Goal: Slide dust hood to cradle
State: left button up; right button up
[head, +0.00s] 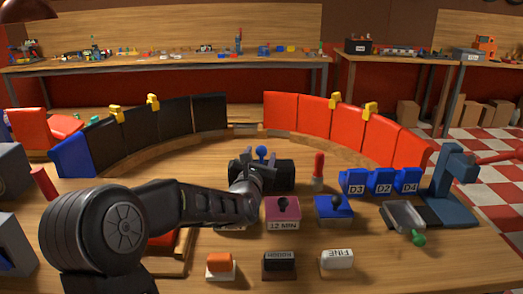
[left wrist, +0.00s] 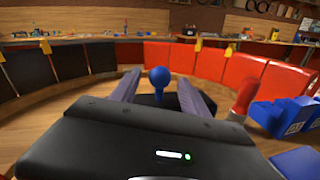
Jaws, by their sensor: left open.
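A dark block (head: 284,172) with a blue ball knob (head: 262,151) stands mid-table; it may be the dust hood, but no label shows. My left gripper (head: 258,165) reaches it from the front. In the left wrist view the blue knob (left wrist: 160,77) stands between my two open fingers (left wrist: 161,88), with a visible gap on each side. My gripper hides part of the dark block. I cannot tell which thing is the cradle. My right gripper is not in view.
Curved black panels (head: 175,122) and red panels (head: 315,114) ring the back. A red-topped peg (head: 318,170), blue D blocks (head: 382,182), a pink "12 MIN" block (head: 283,212) and a blue knobbed block (head: 334,210) stand to the right. A blue press (head: 452,185) stands farther right.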

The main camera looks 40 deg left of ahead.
pick_arm(q)
jog(key=shift+x, duration=1.55)
jog(key=shift+c, duration=0.4)
grip_shut()
